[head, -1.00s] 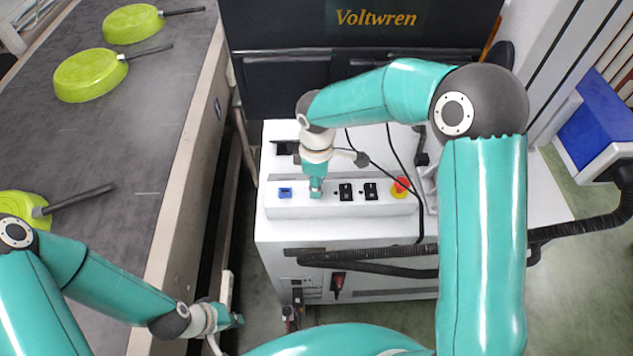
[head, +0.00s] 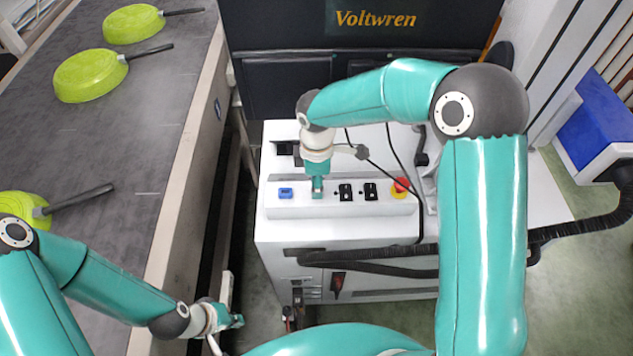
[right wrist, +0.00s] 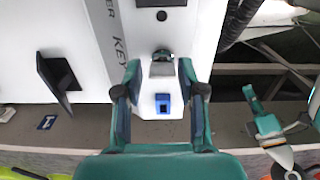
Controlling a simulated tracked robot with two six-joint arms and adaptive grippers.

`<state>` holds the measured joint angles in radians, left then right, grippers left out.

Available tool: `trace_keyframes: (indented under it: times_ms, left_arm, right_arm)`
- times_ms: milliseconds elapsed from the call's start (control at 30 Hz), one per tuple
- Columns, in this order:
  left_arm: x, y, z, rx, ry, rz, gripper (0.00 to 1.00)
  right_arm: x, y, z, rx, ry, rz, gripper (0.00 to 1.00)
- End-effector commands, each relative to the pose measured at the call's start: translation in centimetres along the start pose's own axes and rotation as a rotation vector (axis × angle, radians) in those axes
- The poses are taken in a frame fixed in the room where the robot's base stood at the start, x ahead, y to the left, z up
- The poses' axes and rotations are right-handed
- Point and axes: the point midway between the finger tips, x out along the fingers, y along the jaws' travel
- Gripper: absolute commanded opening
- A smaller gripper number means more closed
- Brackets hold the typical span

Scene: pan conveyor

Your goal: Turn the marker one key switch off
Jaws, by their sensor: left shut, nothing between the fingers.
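The marker one key switch (right wrist: 162,69) shows in the right wrist view as a small grey piece on the white control panel, between my right fingertips. My right gripper (right wrist: 160,70) is open around it, with a visible gap on both sides. In the head view my right gripper (head: 317,190) points down at the panel (head: 300,211), between the blue square part (head: 285,193) and the black switches, and hides the key there. Which way the key is turned is hard to tell. My left gripper (head: 236,321) is shut and empty, low beside the conveyor, away from the panel.
Two black switches (head: 345,192) (head: 370,191) and a red stop button (head: 401,186) sit right of my right gripper. Green pans (head: 90,75) lie on the conveyor (head: 120,150) at left. Black cables (head: 380,157) hang over the cabinet.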

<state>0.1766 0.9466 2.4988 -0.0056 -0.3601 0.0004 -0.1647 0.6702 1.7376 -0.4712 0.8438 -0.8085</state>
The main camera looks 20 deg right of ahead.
Motion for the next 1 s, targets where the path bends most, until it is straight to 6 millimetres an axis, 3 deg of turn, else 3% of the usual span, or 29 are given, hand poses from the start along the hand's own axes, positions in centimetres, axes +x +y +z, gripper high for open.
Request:
trace_keyframes:
  times_ms: [467, 667, 1000]
  left_arm:
    - [-0.1, 0.0, 0.0, 0.0, 0.0, 0.0, 0.0]
    - [0.0, 0.0, 0.0, 0.0, 0.0, 0.0, 0.0]
    - [0.0, 0.0, 0.0, 0.0, 0.0, 0.0, 0.0]
  right_arm:
    - [-0.5, -0.1, 0.0, 0.002, -0.002, -0.005, 0.54]
    - [-3.3, -0.1, 0.0, 0.001, 0.0, -0.002, 0.54]
    - [-9.8, 0.0, -0.1, 0.001, 0.0, -0.001, 0.54]
